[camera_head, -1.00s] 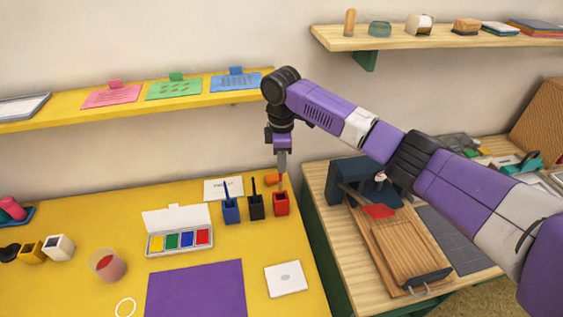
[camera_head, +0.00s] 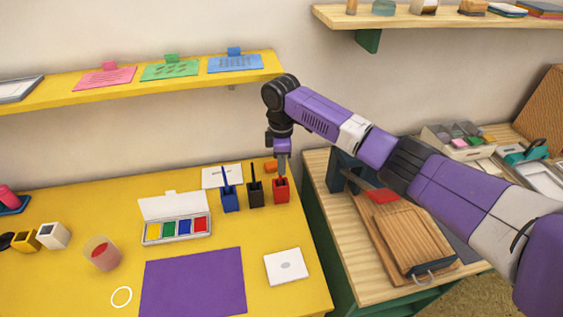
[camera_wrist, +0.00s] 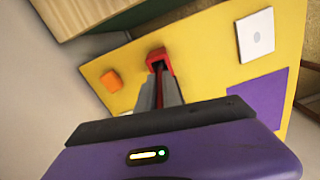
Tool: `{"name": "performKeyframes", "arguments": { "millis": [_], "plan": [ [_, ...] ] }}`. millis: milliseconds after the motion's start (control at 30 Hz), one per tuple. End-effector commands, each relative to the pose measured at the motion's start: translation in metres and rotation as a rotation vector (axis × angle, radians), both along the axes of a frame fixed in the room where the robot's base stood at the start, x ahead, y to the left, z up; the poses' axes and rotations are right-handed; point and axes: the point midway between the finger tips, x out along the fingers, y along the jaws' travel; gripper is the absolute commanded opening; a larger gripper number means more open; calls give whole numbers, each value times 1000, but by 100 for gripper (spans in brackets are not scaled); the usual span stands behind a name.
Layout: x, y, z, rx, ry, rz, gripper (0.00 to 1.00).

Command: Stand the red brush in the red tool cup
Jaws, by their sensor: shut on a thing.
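The red tool cup (camera_head: 281,193) stands upright on the yellow table, at the right end of a row with a black cup (camera_head: 256,197) and a blue cup (camera_head: 230,201). My gripper (camera_head: 282,172) points down right above the red cup. It is shut on the red brush (camera_wrist: 159,88), which shows as a thin red strip between the fingers in the wrist view. The brush's far end runs to the opening of the red cup (camera_wrist: 158,58) and seems to be inside it. My fingers hide most of the brush, so its depth in the cup cannot be told.
The blue and black cups hold upright brushes close to the left. An orange block (camera_head: 270,166) lies behind the red cup. A paint box (camera_head: 177,230), a purple sheet (camera_head: 194,283) and a white square (camera_head: 286,266) lie in front. A wooden bench (camera_head: 345,270) stands to the right.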

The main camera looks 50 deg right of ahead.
Motion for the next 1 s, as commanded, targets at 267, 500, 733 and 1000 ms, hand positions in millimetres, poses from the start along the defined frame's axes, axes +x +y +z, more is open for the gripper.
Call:
{"name": "performKeyframes", "arguments": {
  "millis": [267,500,733,1000],
  "plan": [
    [0,0,-7,-1,-1,1,0],
    [0,0,-6,-1,-1,1,25],
    [0,0,-6,-1,-1,1,35],
    [1,0,5,0,-3,0,35]
  ]
}}
